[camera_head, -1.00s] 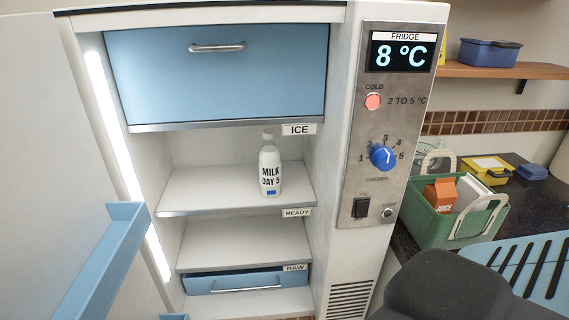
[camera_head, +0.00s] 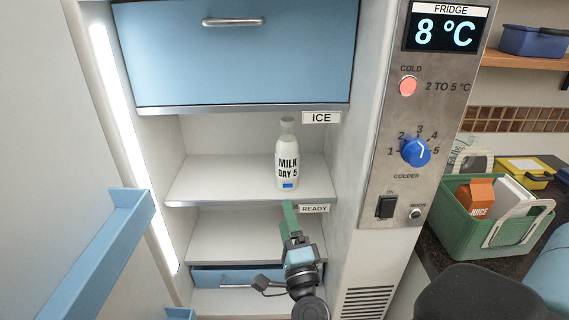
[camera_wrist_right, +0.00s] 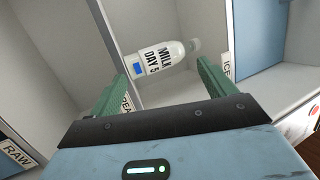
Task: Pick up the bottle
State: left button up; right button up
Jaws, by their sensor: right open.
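The bottle (camera_head: 288,163) is white with a clear top and the label "MILK DAY 5". It stands upright on the upper shelf (camera_head: 225,182) of the open fridge, above the "READY" tag. My right gripper (camera_head: 290,212) is in front of and a little below the bottle. In the right wrist view the bottle (camera_wrist_right: 158,58) lies ahead, between and beyond the two green fingers (camera_wrist_right: 163,82), which are open and empty. A gap to the bottle seems to remain. My left gripper is not in view.
The ice drawer (camera_head: 232,55) is above the bottle. The shelf edge and "READY" tag (camera_head: 314,209) are close to my right gripper. The open door with a blue bin (camera_head: 130,215) stands left. A green crate (camera_head: 490,225) sits on the right counter.

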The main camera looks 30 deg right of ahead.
aim_at(286, 152)
jog(key=w+d+r+m+g+h, duration=0.1)
jog(key=w+d+r+m+g, duration=0.1)
jog(key=m, duration=0.5)
jog(key=w+d+r+m+g+h+b, duration=0.1)
jog(key=w+d+r+m+g+h, duration=0.1)
jog(key=m, duration=0.5)
jog(key=w+d+r+m+g+h+b, duration=0.1)
jog(key=w+d+r+m+g, duration=0.2)
jog(key=w+r+m, duration=0.3)
jog(key=shift+r+m+g+h, duration=0.1)
jog(key=shift+m+g+h, duration=0.4)
jog(key=shift+m, duration=0.6)
jog(key=shift+w+a+m+g+y, duration=0.3)
jog(key=shift+w+g+y, duration=0.1)
jog(key=shift+y, duration=0.1)
jog(key=shift+f+x, duration=0.2)
jog(key=shift+x, duration=1.1)
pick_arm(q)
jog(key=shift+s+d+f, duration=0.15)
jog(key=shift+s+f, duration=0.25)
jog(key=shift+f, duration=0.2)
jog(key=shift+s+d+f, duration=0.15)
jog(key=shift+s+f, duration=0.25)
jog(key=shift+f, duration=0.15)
